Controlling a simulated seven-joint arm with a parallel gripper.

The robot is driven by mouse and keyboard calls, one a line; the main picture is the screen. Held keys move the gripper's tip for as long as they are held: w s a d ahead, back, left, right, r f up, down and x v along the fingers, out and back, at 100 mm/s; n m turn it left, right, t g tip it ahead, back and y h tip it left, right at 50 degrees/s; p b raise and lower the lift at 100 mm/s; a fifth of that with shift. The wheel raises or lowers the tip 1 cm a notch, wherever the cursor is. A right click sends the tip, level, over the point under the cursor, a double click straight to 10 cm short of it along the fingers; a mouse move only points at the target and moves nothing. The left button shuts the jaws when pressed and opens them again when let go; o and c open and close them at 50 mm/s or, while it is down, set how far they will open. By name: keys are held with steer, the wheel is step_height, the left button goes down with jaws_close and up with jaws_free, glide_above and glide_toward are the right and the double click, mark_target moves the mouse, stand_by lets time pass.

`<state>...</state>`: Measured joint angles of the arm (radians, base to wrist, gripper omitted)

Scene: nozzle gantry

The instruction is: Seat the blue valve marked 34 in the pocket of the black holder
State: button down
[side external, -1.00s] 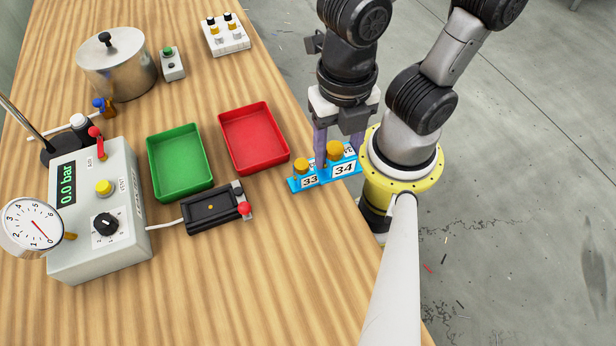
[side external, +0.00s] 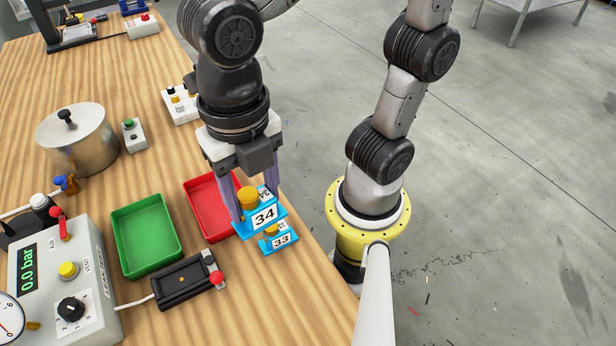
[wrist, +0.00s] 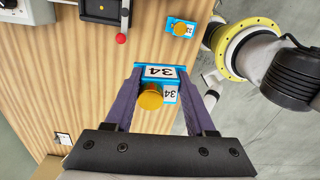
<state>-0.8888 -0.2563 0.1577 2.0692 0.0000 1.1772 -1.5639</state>
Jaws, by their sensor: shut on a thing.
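The blue valve marked 34 (side external: 265,215), with a yellow cap, is held between the fingers of my gripper (side external: 250,196). It appears raised above the table, beside the red tray. In the wrist view, the valve (wrist: 157,73) sits between the two purple fingers of my gripper (wrist: 160,90), its label upside down. The black holder (side external: 186,281) lies on the table to the lower left of the valve, with a dark recess on top and a red knob at its right end. The holder (wrist: 105,8) is partly cut off in the wrist view.
A blue valve marked 33 (side external: 279,238) stands on the table near the right edge, close to the held valve. A red tray (side external: 208,207) and a green tray (side external: 146,236) lie left. A grey pressure box (side external: 62,290) and a pot (side external: 78,140) stand further left.

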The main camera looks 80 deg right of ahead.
steer(key=w+a+f, duration=0.3)
steer(key=w+a, duration=0.3)
steer(key=w, duration=0.4)
steer(key=shift+m, duration=0.6)
steer(key=shift+w+d+f, duration=0.1)
steer(key=shift+w+f, duration=0.65)
steer(key=shift+f, duration=1.05)
steer(key=shift+w+d+f, duration=0.1)
steer(key=shift+w+f, duration=0.6)
steer(key=shift+f, duration=1.15)
steer(key=shift+w+d+f, duration=0.1)
steer(key=shift+w+f, duration=0.65)
steer(key=shift+f, duration=1.05)
steer(key=shift+f, duration=0.9)
steer(key=shift+c, duration=0.8)
jaws_free()
step_height(320, 180, up, 7)
